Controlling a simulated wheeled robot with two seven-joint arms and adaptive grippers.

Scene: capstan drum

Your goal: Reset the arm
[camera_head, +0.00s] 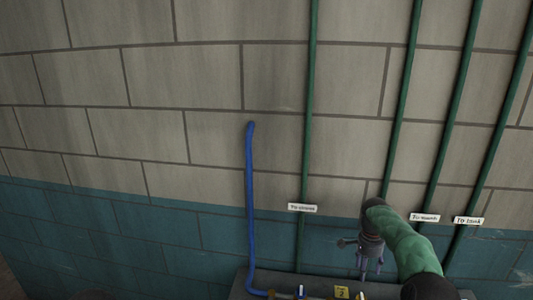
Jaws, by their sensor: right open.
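My right arm (404,247) comes in from the lower right, with a green sleeve and dark joints. My right gripper (370,268) hangs from its wrist and points down, with its fingers apart and nothing seen between them. It is in front of the wall, above or in front of the dark ledge; I cannot tell how far off it is. My left gripper is not in view.
A dark ledge (237,293) with small brass fittings and a yellow tag (342,292) runs along the bottom edge. A blue pipe (250,200) and several green pipes (307,130) run up the block wall (90,80). White labels (302,207) sit on the green pipes.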

